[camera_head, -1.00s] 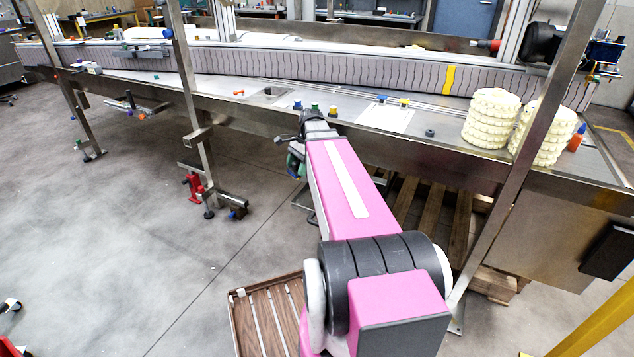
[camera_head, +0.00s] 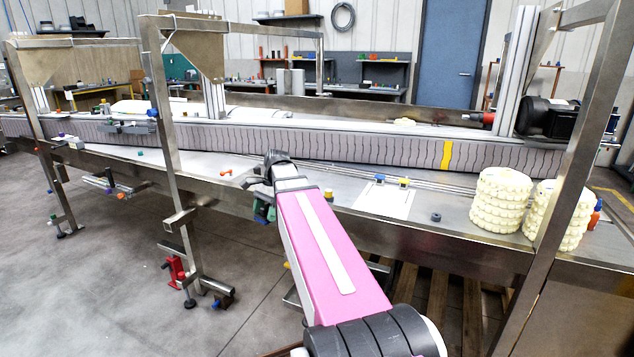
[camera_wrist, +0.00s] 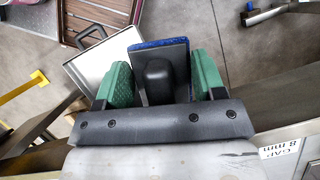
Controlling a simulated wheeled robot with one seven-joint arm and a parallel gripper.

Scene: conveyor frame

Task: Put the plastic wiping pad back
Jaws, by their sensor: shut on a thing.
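In the wrist view, my gripper (camera_wrist: 161,80) has two green fingers, one each side of a wiping pad (camera_wrist: 173,52). The pad is a grey plate with a blue edge and a rounded black grip, and my gripper is shut on it. In the head view, my gripper (camera_head: 264,207) shows only in part at the far end of my pink arm, near the front edge of the conveyor frame (camera_head: 330,205).
A shallow pale tray (camera_wrist: 88,60) and a wooden slatted thing (camera_wrist: 95,12) lie below in the wrist view. Stacks of cream rings (camera_head: 499,200) stand at the frame's right end. A steel post (camera_head: 168,110) rises left of my arm. A white sheet (camera_head: 384,200) lies on the frame.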

